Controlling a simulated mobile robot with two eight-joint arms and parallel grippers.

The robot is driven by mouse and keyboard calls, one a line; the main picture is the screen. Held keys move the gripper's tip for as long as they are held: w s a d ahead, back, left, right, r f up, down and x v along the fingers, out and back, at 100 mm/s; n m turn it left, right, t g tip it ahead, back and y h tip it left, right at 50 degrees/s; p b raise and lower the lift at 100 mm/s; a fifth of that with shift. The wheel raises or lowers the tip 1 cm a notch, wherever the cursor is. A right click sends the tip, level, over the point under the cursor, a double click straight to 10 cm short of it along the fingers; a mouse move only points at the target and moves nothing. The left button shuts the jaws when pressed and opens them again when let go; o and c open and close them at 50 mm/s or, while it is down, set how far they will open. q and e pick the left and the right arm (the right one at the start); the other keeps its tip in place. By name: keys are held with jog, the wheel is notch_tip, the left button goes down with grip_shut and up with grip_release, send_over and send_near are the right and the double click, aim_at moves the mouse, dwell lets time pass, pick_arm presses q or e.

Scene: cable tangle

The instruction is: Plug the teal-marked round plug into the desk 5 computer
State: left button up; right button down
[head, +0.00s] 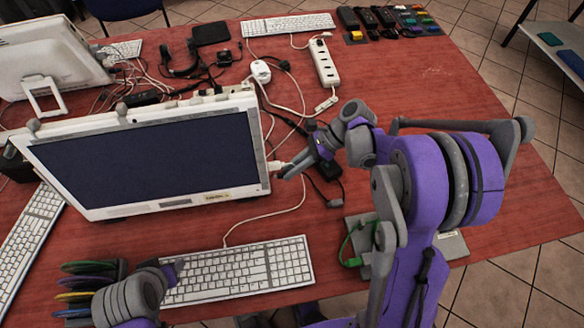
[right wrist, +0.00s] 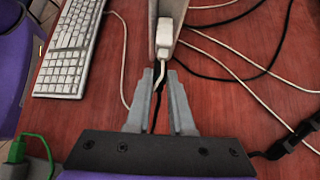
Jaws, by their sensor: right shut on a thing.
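A white all-in-one computer (head: 140,160) with a dark screen stands at the left; its small label is unreadable. A white plug (head: 275,166) is at its right edge. In the right wrist view the plug (right wrist: 165,35) lies against the computer's edge (right wrist: 153,30); I cannot tell whether it is seated. No teal mark can be made out. My right gripper (head: 288,173) is shut on the plug's white cable (right wrist: 161,68), just behind the plug body. My left gripper (head: 175,271) is over the white keyboard's left end, its jaws unclear.
A white keyboard (head: 238,273) lies in front of the computer. Black and white cables, a power strip (head: 324,63) and a white adapter (head: 261,71) lie behind. A grey box with a green cable (head: 350,262) is at front right. The red tabletop at far right is clear.

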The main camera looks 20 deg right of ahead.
pick_arm(q)
jog(key=shift+f, duration=0.25)
pick_arm(e)
jog(key=shift+w+a, duration=0.25)
jog(key=shift+a, duration=0.8)
jog(key=c, duration=0.7)
grip_release()
pick_arm(q)
jog(key=shift+r, duration=0.25)
pick_arm(e)
jog(key=v, duration=1)
jog(key=shift+d+r, duration=0.25)
jog(key=shift+r, duration=0.05)
pick_arm(q)
jog(key=shift+s, duration=0.1)
